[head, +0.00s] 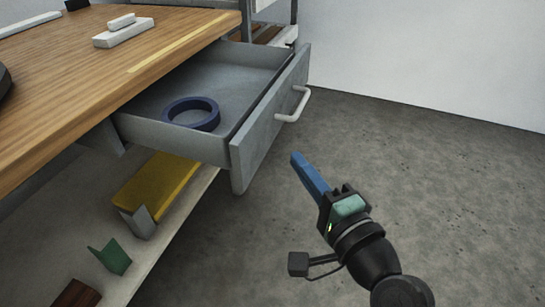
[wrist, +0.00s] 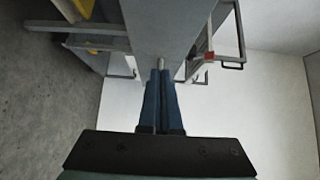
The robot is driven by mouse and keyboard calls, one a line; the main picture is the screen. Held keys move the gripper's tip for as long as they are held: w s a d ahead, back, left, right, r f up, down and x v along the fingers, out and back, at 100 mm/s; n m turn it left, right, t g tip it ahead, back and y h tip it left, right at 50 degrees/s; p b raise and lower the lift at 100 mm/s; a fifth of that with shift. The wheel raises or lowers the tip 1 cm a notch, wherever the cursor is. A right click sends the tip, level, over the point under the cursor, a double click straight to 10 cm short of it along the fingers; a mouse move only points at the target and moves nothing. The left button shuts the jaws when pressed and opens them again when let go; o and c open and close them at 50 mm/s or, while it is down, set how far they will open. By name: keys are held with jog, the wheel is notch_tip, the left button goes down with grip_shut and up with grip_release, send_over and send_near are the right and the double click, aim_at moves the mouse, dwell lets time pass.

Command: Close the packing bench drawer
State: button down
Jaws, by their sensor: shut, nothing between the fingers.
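The packing bench (head: 60,95) has a wooden top and a grey drawer (head: 238,148) that stands pulled out to the right. The drawer front carries a pale bar handle (head: 294,104). A dark blue ring (head: 192,113) lies inside the drawer. My gripper (head: 296,158) has blue fingers closed together, with nothing between them. In the head view it is to the right of the drawer front, below the handle. In the wrist view, the fingertips (wrist: 159,74) point at a grey panel (wrist: 165,25) that looks like the drawer front. I cannot tell whether they touch it.
A lower shelf (head: 185,205) under the bench holds a yellow item (head: 155,187) and a green piece (head: 115,255). White blocks (head: 123,33) lie on the bench top. The grey floor (head: 430,170) to the right is clear up to the white wall (head: 430,50).

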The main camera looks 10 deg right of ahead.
aim_at(262, 138)
jog(key=w+a+b, duration=0.1)
jog(key=w+a, duration=0.2)
jog(key=w, duration=0.1)
jog(key=shift+w+a+b, duration=0.3)
jog(key=shift+a+b, duration=0.05)
jog(key=shift+b, duration=0.05)
jog(key=shift+a, duration=0.1)
